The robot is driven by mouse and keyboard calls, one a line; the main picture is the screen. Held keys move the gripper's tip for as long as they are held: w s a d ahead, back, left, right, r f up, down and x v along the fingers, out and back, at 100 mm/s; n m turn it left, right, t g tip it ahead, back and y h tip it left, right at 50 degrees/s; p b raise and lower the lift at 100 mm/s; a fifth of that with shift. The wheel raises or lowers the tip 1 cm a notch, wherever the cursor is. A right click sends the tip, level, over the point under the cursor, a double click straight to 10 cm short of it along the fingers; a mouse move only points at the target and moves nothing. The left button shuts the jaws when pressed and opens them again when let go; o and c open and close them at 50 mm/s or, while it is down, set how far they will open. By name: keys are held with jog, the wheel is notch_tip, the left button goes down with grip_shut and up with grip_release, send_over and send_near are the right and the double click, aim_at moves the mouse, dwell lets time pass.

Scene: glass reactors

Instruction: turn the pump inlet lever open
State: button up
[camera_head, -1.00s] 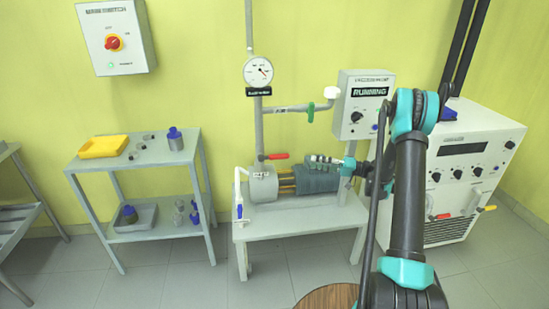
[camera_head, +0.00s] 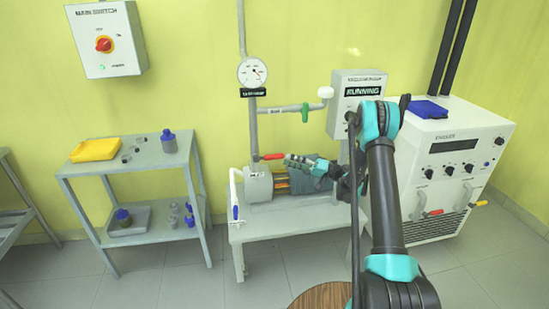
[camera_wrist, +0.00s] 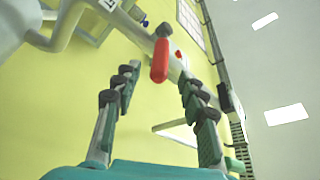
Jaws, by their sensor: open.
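The pump inlet lever, a red handle (camera_head: 273,156), sits on the vertical pipe just above the pump (camera_head: 262,183). It lies sideways, pointing right toward my gripper. In the wrist view the red lever (camera_wrist: 160,61) hangs beyond and between the tips of my two fingers, apart from both as far as I can see. My gripper (camera_head: 293,161) is just right of the lever, above the pump body, with its jaws open and empty. It also shows in the wrist view (camera_wrist: 159,76). My gripper and wrist hide part of the pump's motor.
The pump stands on a white table (camera_head: 285,222) against the wall. A gauge (camera_head: 252,72) is above it, and a pipe with a green handle (camera_head: 305,112) runs right. A control box (camera_head: 357,92) reads RUNNING. A shelf cart (camera_head: 130,163) stands left, a large white unit (camera_head: 455,165) right.

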aim_at(274, 156)
jog(key=x, duration=0.7)
jog(key=shift+a, duration=0.25)
grip_shut()
